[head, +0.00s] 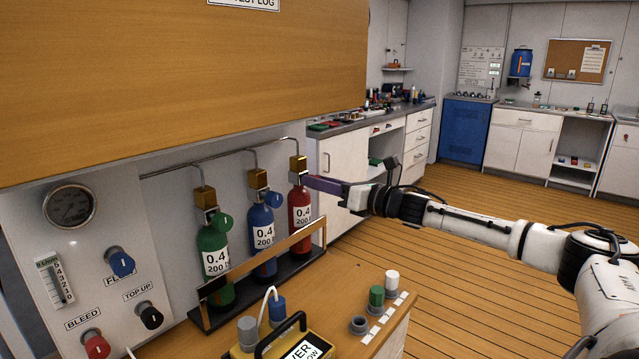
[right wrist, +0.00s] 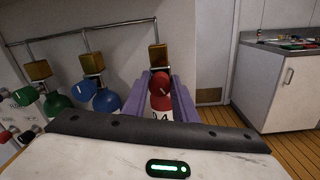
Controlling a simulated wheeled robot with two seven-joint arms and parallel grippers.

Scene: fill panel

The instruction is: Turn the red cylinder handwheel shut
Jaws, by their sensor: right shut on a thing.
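The red cylinder (head: 300,208) stands upright at the right end of a rack of three, with a brass-coloured valve block (head: 298,165) on top. My right gripper (head: 309,182) reaches in from the right at the height of its valve. In the right wrist view, the red handwheel (right wrist: 160,84) sits between my two purple fingers, which are shut on it. In the head view the fingers hide the handwheel. My left gripper is in neither view.
Green (head: 213,240) and blue (head: 262,228) cylinders with their own handwheels stand left of the red one, behind a wooden rail (head: 262,264). A pipe runs above. A gauge panel (head: 90,235) is at left. Caps and a yellow device (head: 290,345) occupy the bench in front.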

